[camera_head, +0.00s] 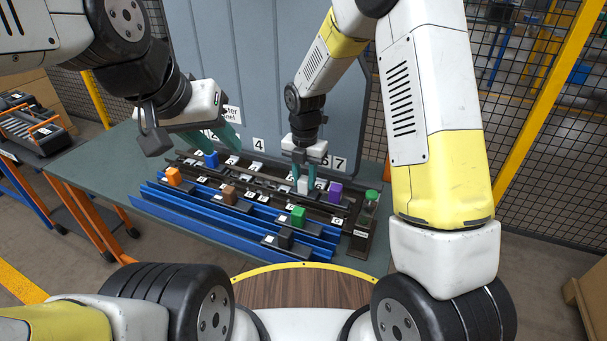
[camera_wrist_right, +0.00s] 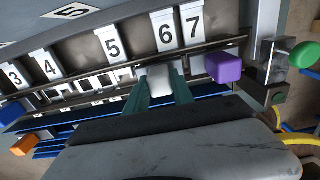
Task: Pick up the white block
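The white block (camera_head: 303,186) sits in the slotted rack (camera_head: 330,206) on the table, left of the purple block. It also shows in the right wrist view (camera_wrist_right: 159,77), below the number 6 label. My right gripper (camera_head: 304,183) points down, with one teal finger on each side of the white block. In the right wrist view its fingers (camera_wrist_right: 161,88) lie against the block's sides with no gap that I can make out. The block's lower part is hidden. My left gripper (camera_head: 214,137) is open and empty above the rack's left end, its teal fingers apart.
A purple block (camera_head: 335,192) stands close to the right. Blue (camera_head: 211,159), orange (camera_head: 173,176), brown (camera_head: 229,195), green (camera_head: 297,215) and black (camera_head: 285,238) blocks stand on the rack and blue rails. A grey panel (camera_head: 270,70) rises behind. A green button (camera_head: 371,195) is at right.

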